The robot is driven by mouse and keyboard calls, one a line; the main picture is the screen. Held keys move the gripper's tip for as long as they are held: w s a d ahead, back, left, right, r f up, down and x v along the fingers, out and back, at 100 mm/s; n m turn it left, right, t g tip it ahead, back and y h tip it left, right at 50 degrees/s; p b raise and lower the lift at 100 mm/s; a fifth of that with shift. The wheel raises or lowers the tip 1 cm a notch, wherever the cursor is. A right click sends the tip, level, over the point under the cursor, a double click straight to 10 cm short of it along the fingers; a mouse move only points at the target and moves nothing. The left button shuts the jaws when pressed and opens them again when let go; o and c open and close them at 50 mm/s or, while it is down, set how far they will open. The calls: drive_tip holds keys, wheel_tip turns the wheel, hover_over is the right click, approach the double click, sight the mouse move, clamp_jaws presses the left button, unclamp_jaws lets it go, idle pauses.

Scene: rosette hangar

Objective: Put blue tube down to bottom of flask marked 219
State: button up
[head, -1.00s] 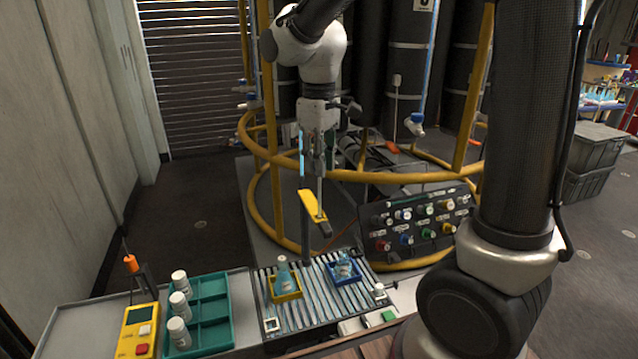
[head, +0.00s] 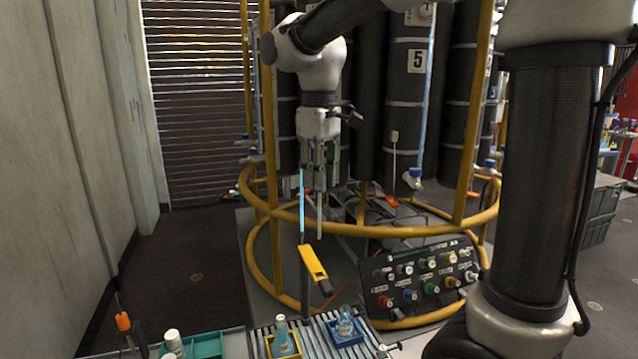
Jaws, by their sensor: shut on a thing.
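My gripper (head: 319,188) is high above the conveyor, shut on a thin pale tube (head: 319,216) that hangs straight down. At this size I cannot tell whether it is blue. A bright blue strip (head: 301,202) runs upright just left of it, in line with a dark post. A flask with pale blue liquid (head: 281,332) stands in a yellow tray (head: 291,353), and another flask (head: 345,322) stands in a blue tray (head: 334,338). The number 219 is not readable on either flask. The tube's lower end is well above both flasks.
A yellow device with a dark end (head: 313,263) sits on the post, below the tube in the picture. A knob panel (head: 425,278) and a yellow ring frame (head: 385,232) stand behind. A teal rack (head: 207,346) with white bottles (head: 174,340) is front left.

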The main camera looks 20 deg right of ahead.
drive_tip(key=shift+r, duration=4.75)
drive_tip(key=w+d+f, duration=0.1)
drive_tip(key=d+f, duration=0.2)
drive_tip(key=f, duration=0.8)
drive_tip(key=w+d+f, duration=0.1)
drive_tip(key=d+f, duration=0.2)
drive_tip(key=f, duration=0.9)
drive_tip(key=w+d+f, duration=0.2)
drive_tip(key=d+f, duration=0.1)
drive_tip(key=f, duration=0.8)
drive_tip(key=shift+d+f, duration=0.15)
drive_tip(key=shift+f, duration=0.65)
